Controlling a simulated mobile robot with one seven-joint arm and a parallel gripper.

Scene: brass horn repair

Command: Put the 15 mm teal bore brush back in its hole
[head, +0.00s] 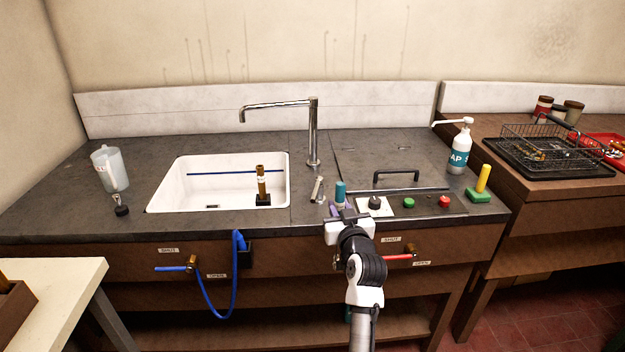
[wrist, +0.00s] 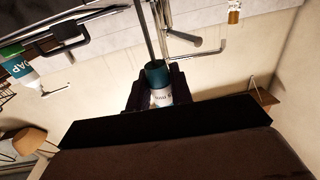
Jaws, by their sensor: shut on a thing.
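My gripper (head: 347,216) is at the front edge of the dark counter, right of the sink. It is shut on a teal cylinder (head: 340,191) that looks like the bore brush's handle. In the wrist view the teal piece (wrist: 154,74) has a white label with small, unreadable print and sits between the dark fingers (wrist: 160,95). In the head view the teal end points up; the lower part of the brush is hidden behind my gripper. I cannot make out the brush's hole in these views.
A white sink (head: 220,203) holds an upright brass tube (head: 261,180). The panel near my gripper has black, green and red knobs (head: 445,201). A yellow piece stands in a green block (head: 479,195); a soap bottle (head: 459,152) is behind. A wooden box (head: 14,305) is lower left.

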